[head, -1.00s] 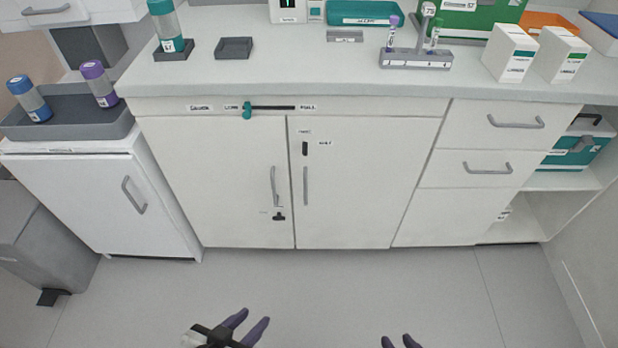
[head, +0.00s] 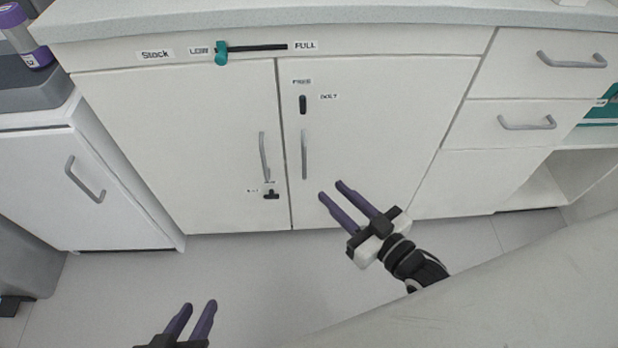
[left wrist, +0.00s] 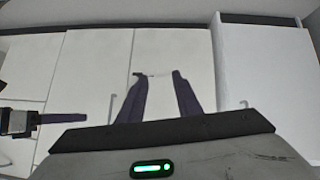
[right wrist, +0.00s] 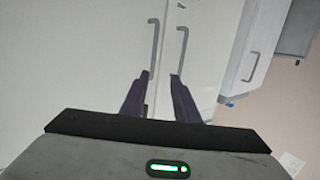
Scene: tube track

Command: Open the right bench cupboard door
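The right bench cupboard door (head: 375,130) is a white panel, shut flush beside the left door (head: 190,150). Its grey vertical handle (head: 304,154) sits near its left edge, with a dark bolt (head: 303,104) above it, near labels "FREE" and "BOLT". My right gripper (head: 331,190) is open and empty, in front of the door, just below and right of the handle. In the right wrist view its fingers (right wrist: 160,85) are apart, with two vertical handles beyond them. My left gripper (head: 197,308) is open and empty, low over the floor.
The left door has its own handle (head: 264,156) and a dark latch (head: 271,193) below it. A teal slider (head: 221,54) sits near "LOW" above the doors. Drawers (head: 560,75) are at right, a white fridge-like unit (head: 85,195) at left. Floor in front is clear.

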